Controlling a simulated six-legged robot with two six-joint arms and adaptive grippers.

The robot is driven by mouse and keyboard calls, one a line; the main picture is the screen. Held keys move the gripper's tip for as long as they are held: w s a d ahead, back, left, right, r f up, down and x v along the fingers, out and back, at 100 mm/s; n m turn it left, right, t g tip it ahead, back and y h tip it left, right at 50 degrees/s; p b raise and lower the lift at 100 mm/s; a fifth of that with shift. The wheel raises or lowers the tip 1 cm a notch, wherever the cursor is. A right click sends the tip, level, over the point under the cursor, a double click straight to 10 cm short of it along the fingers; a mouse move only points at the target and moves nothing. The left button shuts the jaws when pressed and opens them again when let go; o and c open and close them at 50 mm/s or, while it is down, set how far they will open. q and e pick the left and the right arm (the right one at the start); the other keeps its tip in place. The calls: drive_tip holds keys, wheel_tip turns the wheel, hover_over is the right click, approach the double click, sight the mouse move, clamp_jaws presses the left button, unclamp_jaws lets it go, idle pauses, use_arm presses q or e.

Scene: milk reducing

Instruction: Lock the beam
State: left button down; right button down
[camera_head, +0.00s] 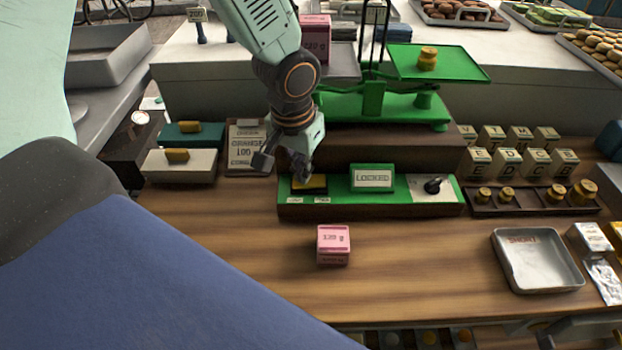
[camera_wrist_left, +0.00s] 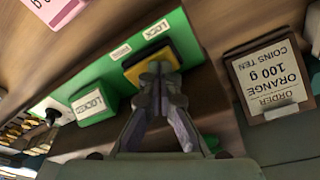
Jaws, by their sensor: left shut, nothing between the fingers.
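The green balance (camera_head: 372,103) stands on a dark wooden step; my left arm hides part of it. Its right pan (camera_head: 440,66) holds a brass weight (camera_head: 428,58); a pink box (camera_head: 316,38) is at its left pan. In front is a green control panel (camera_head: 337,196) with a sign reading LOCKED (camera_head: 372,178). It has a yellow button (camera_head: 316,183), also in the left wrist view (camera_wrist_left: 152,62), beside a LOCK label (camera_wrist_left: 156,29). My left gripper (camera_head: 300,176) is shut and empty, its tips at the button; contact is unclear. My right gripper is not in view.
A pink 120 g box (camera_head: 333,245) sits on the counter before the panel. A small black knob (camera_head: 433,186) is at the panel's right end. An order card (camera_head: 247,148) stands left. Brass weights (camera_head: 507,195) and a metal tray (camera_head: 538,261) are right.

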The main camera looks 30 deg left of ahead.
use_arm(q)
drive_tip(key=shift+r, duration=0.1)
wheel_tip(320, 180, up, 7)
drive_tip(key=p, duration=0.6)
idle(0.3)
idle(0.3)
